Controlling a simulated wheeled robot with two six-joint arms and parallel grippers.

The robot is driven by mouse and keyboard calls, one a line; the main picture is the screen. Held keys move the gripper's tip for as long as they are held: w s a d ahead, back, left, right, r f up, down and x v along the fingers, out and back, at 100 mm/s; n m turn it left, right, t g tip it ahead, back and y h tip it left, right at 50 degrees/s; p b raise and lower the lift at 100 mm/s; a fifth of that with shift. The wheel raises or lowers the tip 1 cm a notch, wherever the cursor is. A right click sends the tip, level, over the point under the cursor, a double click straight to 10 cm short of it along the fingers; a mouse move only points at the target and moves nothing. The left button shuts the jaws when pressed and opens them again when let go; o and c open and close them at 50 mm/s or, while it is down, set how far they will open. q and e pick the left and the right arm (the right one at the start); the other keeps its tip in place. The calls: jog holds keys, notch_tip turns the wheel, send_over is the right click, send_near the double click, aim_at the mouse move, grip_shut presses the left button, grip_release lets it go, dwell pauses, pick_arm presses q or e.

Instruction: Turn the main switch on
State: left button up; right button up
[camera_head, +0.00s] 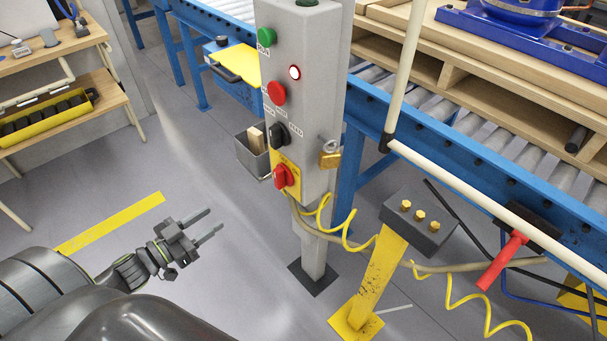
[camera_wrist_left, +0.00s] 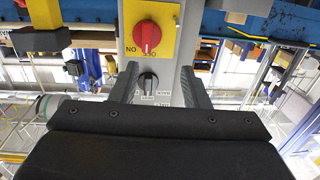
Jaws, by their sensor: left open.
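The main switch (camera_head: 283,175) is a red rotary knob on a yellow plate, low on the front of a grey control post (camera_head: 321,110). In the left wrist view the red knob (camera_wrist_left: 147,37) on its yellow plate (camera_wrist_left: 169,17) appears upside down, beyond the fingertips. A black selector knob (camera_head: 278,135) sits just above it on the post. My left gripper (camera_head: 215,222) is open and empty, to the left of the post and lower in the head view, apart from the switch. In the left wrist view its two fingers (camera_wrist_left: 161,82) point toward the panel. My right gripper is not seen.
The post also carries a green button (camera_head: 266,37), a lit white lamp (camera_head: 294,72), a red button (camera_head: 276,93) and a padlock (camera_head: 329,155) on its side. A yellow coiled cable (camera_head: 322,212) hangs beside it. A yellow pedestal (camera_head: 372,278) stands right.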

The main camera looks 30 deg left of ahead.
pick_arm(q)
jog(key=w+d+r+h, duration=0.1)
jog(key=d+r+h, duration=0.1)
jog(key=p, duration=0.2)
send_near(275, 179)
jog(key=shift+m+y, duration=0.3)
jog(key=shift+y, duration=0.1)
jog(key=x, duration=0.8)
jog(key=shift+w+d+r, duration=0.2)
jog(key=shift+w+d, duration=0.05)
jog(key=shift+d, duration=0.15)
jog(key=shift+c, duration=0.3)
grip_shut()
